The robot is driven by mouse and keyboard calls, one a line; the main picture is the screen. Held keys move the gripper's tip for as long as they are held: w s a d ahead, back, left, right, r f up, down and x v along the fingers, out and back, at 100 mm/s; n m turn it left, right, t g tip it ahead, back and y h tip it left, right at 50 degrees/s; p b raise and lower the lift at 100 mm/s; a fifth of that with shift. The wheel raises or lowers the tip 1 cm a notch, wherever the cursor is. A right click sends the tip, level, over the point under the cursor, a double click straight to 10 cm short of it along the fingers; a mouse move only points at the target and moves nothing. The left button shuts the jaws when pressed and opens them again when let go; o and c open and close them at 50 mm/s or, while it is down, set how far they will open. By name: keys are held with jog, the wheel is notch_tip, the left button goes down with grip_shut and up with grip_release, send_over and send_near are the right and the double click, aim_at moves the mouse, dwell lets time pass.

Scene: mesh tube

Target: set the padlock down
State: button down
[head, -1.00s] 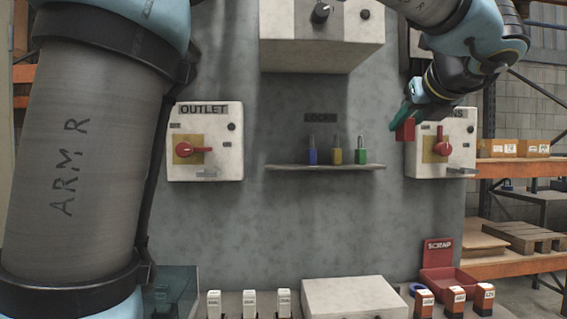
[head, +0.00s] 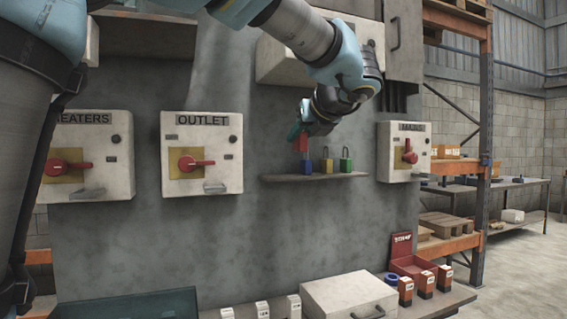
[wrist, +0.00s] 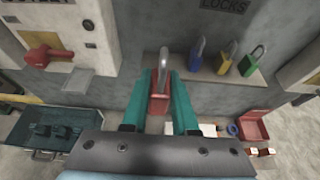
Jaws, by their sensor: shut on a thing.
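My gripper (head: 297,133) is shut on a red padlock (head: 301,144), which also shows between the teal fingers in the wrist view (wrist: 159,103) with its grey shackle pointing away from the palm. In the head view the red padlock appears just above the left part of the grey shelf (head: 270,179); whether it touches the shelf I cannot tell. On the shelf stand a blue padlock (head: 308,167), a yellow padlock (head: 326,167) and a green padlock (head: 346,165), in that order to the right of the red one.
The outlet box (head: 216,185) is on the wall left of the shelf, and the mains box (head: 397,168) is to its right. A large box (head: 270,62) juts out above.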

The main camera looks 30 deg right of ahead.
jog(key=w+p, duration=0.1)
jog(key=w, duration=0.3)
jog(key=w+d+p, duration=0.1)
jog(key=w, duration=0.4)
jog(key=w+p, duration=0.2)
jog(key=w, duration=0.3)
jog(key=shift+w+d+r, duration=0.15)
jog(key=shift+w+d, duration=0.1)
jog(key=shift+d, duration=0.1)
notch_tip(320, 180, down, 2)
jog(key=shift+f, duration=0.25)
notch_tip(320, 180, down, 4)
jog(key=shift+d+r, duration=0.1)
jog(key=shift+r, duration=0.1)
jog(key=shift+w+f+p, duration=0.2)
jog(key=shift+f+p, duration=0.35)
jog(key=shift+f, duration=0.1)
jog(key=shift+f, duration=0.15)
jog(key=c, duration=0.7)
grip_release()
